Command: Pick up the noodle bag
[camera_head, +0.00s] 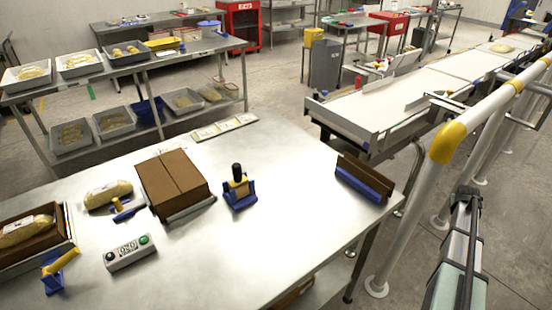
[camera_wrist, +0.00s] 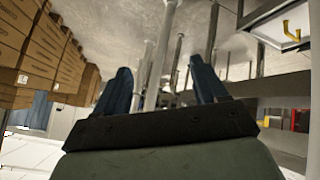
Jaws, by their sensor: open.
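A clear bag of pale yellow noodles (camera_head: 107,194) lies on the steel table at the left, beside a brown box. A second, similar bag (camera_head: 25,230) lies in an open brown box (camera_head: 62,243) at the table's left edge. I cannot tell which of them is the noodle bag meant. My gripper (camera_wrist: 160,66) shows in the wrist view with its two blue fingers apart and nothing between them. It is away from both bags, and no bag shows in the wrist view. My gripper's fingers are not visible in the head view.
The steel table (camera_head: 270,215) holds a closed brown box (camera_head: 174,183), a blue stand with a black-handled tool (camera_head: 239,188), a blue-and-brown holder (camera_head: 363,180) and a button box (camera_head: 130,252). Its middle front is clear. A conveyor (camera_head: 405,97) and yellow-white railing (camera_head: 455,140) stand right.

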